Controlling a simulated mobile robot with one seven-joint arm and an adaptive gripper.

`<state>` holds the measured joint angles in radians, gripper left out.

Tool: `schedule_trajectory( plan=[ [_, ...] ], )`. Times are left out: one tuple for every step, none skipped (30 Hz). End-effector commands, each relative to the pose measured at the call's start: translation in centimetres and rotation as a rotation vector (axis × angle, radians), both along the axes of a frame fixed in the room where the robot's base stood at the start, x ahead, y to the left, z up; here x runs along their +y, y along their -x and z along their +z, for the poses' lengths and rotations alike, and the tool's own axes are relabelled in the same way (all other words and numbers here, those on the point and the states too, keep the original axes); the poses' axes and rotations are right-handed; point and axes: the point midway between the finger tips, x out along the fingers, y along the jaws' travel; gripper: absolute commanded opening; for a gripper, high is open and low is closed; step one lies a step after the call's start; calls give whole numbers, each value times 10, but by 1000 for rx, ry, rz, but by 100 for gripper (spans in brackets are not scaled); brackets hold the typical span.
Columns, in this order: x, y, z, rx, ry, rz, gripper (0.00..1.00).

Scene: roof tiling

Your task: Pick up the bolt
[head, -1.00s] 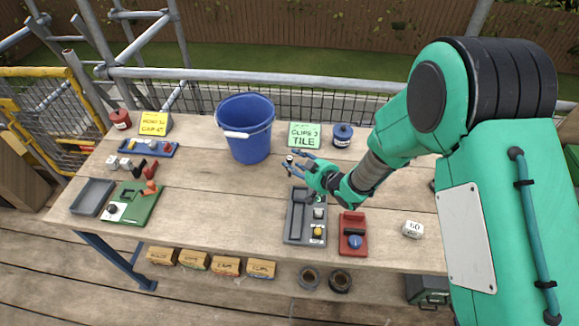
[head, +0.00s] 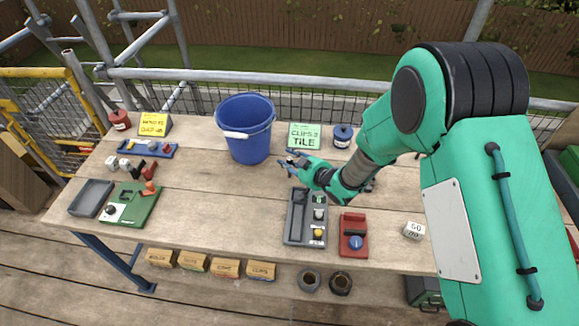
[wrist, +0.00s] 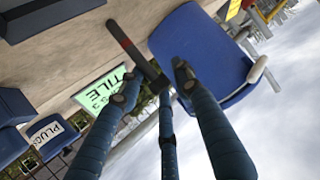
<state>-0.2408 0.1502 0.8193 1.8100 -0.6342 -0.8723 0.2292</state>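My gripper (head: 291,161) is raised above the table, to the right of the blue bucket and in front of the green sign. In the wrist view its blue fingers (wrist: 153,82) close around a dark rod with a red band (wrist: 128,45), which appears to be the bolt. The rod sticks out beyond the fingertips, and its lower end lies by the middle finger. In the head view the rod is too small to make out clearly between the fingers.
The blue bucket (head: 247,142) stands left of my gripper. The green sign (head: 304,136) and a blue pot (head: 342,135) stand behind it. A grey tray (head: 294,237) and a red block (head: 354,248) lie in front.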

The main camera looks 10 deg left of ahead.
Motion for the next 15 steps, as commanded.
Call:
schedule_trajectory(
  plan=[
    [0, 0, 0, 0, 0, 0, 18],
    [0, 0, 0, 0, 0, 0, 12],
    [0, 0, 0, 0, 0, 0, 4],
    [0, 0, 0, 0, 0, 0, 0],
    [0, 0, 0, 0, 0, 0, 0],
    [0, 0, 0, 0, 0, 0, 0],
    [0, 0, 0, 0, 0, 0, 0],
    [0, 0, 0, 0, 0, 0, 0],
    [0, 0, 0, 0, 0, 0, 0],
    [0, 0, 0, -1, -1, 0, 0],
    [0, 0, 0, -1, -1, 0, 0],
    [0, 0, 0, -1, -1, 0, 0],
    [0, 0, 0, -1, -1, 0, 0],
    [0, 0, 0, -1, -1, 0, 0],
    [0, 0, 0, -1, -1, 0, 0]
  ],
)
